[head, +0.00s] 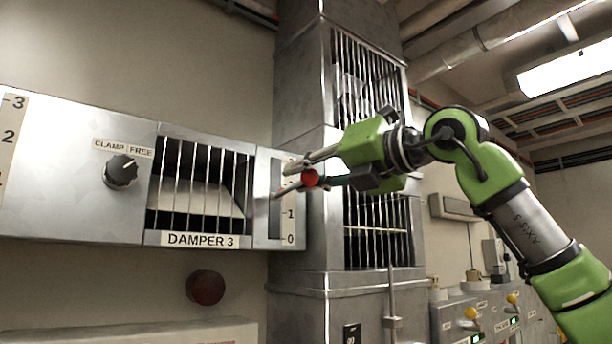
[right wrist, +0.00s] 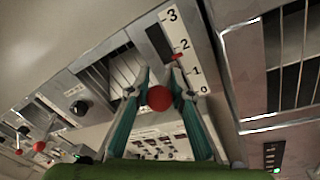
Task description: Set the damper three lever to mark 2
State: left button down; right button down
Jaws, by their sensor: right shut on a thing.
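The damper 3 lever ends in a red ball knob (head: 310,178), which also shows in the right wrist view (right wrist: 160,98). My right gripper (head: 296,177) is shut on this knob, in front of the slot on the right of the DAMPER 3 panel (head: 200,240). In the right wrist view the scale (right wrist: 187,56) reads 3, 2, 1, 0 from top to bottom. A small red pointer (right wrist: 177,57) sits between 2 and 1, nearer 2. In the head view the gripper hides the upper marks. My left gripper is in neither view.
A black CLAMP/FREE knob (head: 120,172) is left of the louvre grille, its pointer seemingly toward FREE. A metal duct column (head: 300,240) with barred openings stands close behind my right gripper. Another scale (head: 10,135) is at the far left. A control console (head: 480,315) is lower right.

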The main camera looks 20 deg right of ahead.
jog(key=shift+s+d+r, duration=0.1)
jog(key=shift+s+r, duration=0.05)
jog(key=shift+r, duration=0.3)
jog(key=c, duration=1.8)
grip_release()
jog(key=shift+a+f, duration=0.2)
jog(key=v, duration=1.1)
jog(key=shift+s+d, duration=0.25)
jog(key=shift+s, duration=0.1)
